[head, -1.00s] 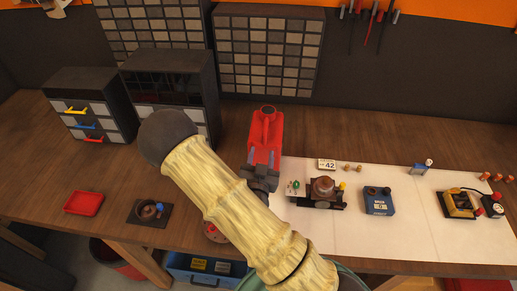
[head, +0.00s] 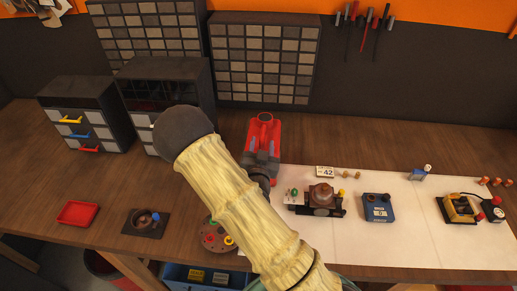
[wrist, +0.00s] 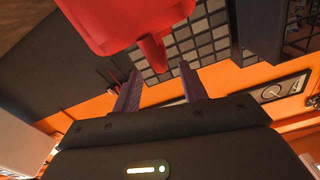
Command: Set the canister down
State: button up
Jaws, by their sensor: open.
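The red canister (head: 262,128) stands at the bench behind the white mat's left end. Its lower part is partly hidden by my gripper. My gripper (head: 262,160) is at the canister's near side, its jaws open. In the wrist view the red canister (wrist: 115,18) fills the upper left, and a red projection (wrist: 152,52) of it shows between and beyond the two dark fingers (wrist: 160,82). The fingers stand apart; I cannot tell whether either touches the canister. Its contact with the bench is hidden.
My arm crosses the middle of the head view. A round dark plate (head: 212,240), a black tray (head: 133,229) and a red tray (head: 77,213) lie left. The white mat (head: 400,235) holds several devices on the right. Drawer cabinets (head: 85,110) stand behind; bare wood lies behind the mat.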

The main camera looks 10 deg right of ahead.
aim_at(263, 130)
jog(key=shift+w+d, duration=0.2)
jog(key=shift+w, duration=0.5)
jog(key=shift+w+d+r+p, duration=0.1)
jog(key=shift+w+p, duration=0.25)
jog(key=shift+p, duration=0.15)
jog(key=shift+w+d+r+p, duration=0.1)
jog(key=shift+w+p, duration=0.25)
jog(key=shift+p, duration=0.1)
jog(key=p+x, duration=0.2)
jog(key=x, duration=0.1)
jog(key=shift+a+f, duration=0.1)
jog(key=shift+w+f, duration=0.2)
jog(key=shift+w, duration=0.2)
jog(key=shift+c, duration=0.4)
grip_shut()
